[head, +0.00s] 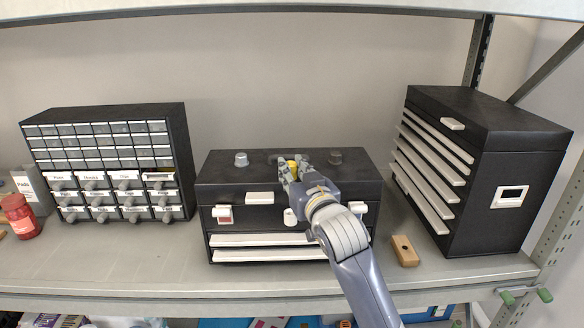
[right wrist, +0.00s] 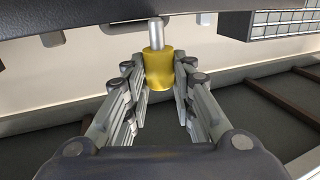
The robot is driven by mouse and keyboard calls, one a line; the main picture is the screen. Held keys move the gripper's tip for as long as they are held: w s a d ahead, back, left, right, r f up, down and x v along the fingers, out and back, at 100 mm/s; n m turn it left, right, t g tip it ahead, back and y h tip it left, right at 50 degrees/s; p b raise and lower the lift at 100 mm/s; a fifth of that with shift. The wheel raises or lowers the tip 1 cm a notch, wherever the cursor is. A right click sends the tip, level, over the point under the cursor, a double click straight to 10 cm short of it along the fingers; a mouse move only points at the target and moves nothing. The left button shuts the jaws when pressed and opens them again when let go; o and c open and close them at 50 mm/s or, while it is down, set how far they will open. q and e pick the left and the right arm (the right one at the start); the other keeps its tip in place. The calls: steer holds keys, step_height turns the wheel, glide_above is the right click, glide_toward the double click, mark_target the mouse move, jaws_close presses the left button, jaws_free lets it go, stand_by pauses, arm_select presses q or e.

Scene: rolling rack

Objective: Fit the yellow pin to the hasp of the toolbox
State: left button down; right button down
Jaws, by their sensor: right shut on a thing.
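The black toolbox (head: 330,185) stands mid-shelf with pale drawer fronts and white fittings along its front. A white fitting (head: 290,216) at the front middle may be the hasp; my arm partly covers that area. My right gripper (head: 291,172) is over the toolbox's top, shut on the yellow pin (head: 292,163). In the right wrist view the pin's yellow body (right wrist: 159,72) sits between the fingertips, its silver shaft pointing up in the picture towards a dark surface. I cannot tell whether the shaft touches it. My left gripper is not in view.
A small-drawer cabinet (head: 110,120) and a red bottle (head: 20,216) stand at the left. A tall black drawer chest (head: 505,175) stands at the right. A wooden block (head: 404,251) lies between chest and toolbox.

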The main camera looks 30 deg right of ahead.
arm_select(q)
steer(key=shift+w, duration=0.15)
